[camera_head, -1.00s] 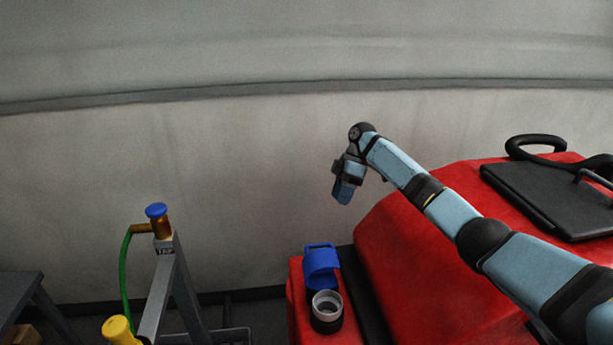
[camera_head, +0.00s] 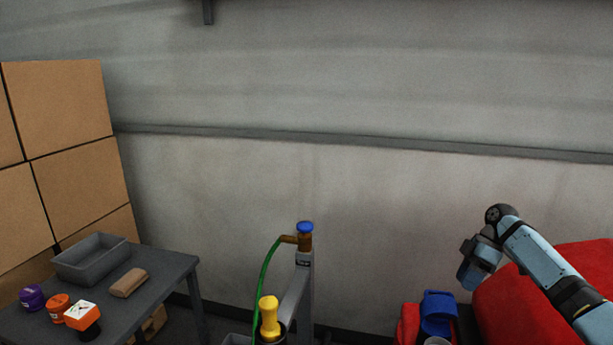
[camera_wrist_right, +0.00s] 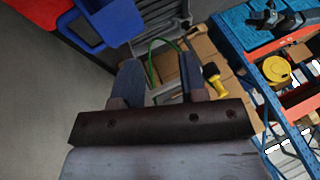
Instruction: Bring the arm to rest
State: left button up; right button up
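My right arm reaches in from the right in the head view, over the red scrubber (camera_head: 540,305). Its gripper (camera_head: 470,277) points down and hangs in the air left of the scrubber, above the blue cap (camera_head: 438,303). In the right wrist view the two fingers (camera_wrist_right: 161,75) stand apart with nothing between them. The blue cap (camera_wrist_right: 92,28) shows at the upper left there, clear of the fingers. My left gripper is not in view.
A tap stand (camera_head: 304,262) with a green hose and yellow nozzle (camera_head: 269,318) stands in the middle. A dark table (camera_head: 165,277) at left holds a grey bin (camera_head: 92,259) and several small items. Cardboard boxes (camera_head: 60,105) are stacked behind it. The wall is close.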

jog(key=s+a+f+m, duration=0.1)
jog(key=s+a+f, duration=0.4)
jog(key=s+f, duration=0.1)
jog(key=s+a+f+m+t+h, duration=0.1)
jog(key=s+a+f, duration=0.4)
jog(key=s, duration=0.3)
jog(key=s+a+f+m+h, duration=0.1)
jog(key=s+a+f, duration=0.4)
jog(key=s+f, duration=0.2)
jog(key=shift+a+f, duration=0.4)
jog(key=shift+f, duration=0.1)
jog(key=s+a+m+t, duration=0.2)
jog(key=s+m+t, duration=0.15)
jog(key=s, duration=1.05)
jog(key=s+d+r+m+t+h, duration=0.3)
jog(key=s+r+m, duration=0.35)
jog(key=s, duration=0.55)
pick_arm(q)
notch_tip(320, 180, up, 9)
jog(key=p, duration=0.9)
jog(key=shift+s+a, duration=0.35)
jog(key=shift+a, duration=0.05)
pick_arm(e)
jog(key=w+a+f+n+t+y, duration=0.1)
jog(key=w+a+f+t+y, duration=0.2)
jog(key=w+a+f+t, duration=0.1)
jog(key=shift+w+a+n+t, duration=0.3)
jog(key=shift+w+a+t, duration=0.35)
jog(key=shift+w+t, duration=0.35)
jog(key=shift+f, duration=0.1)
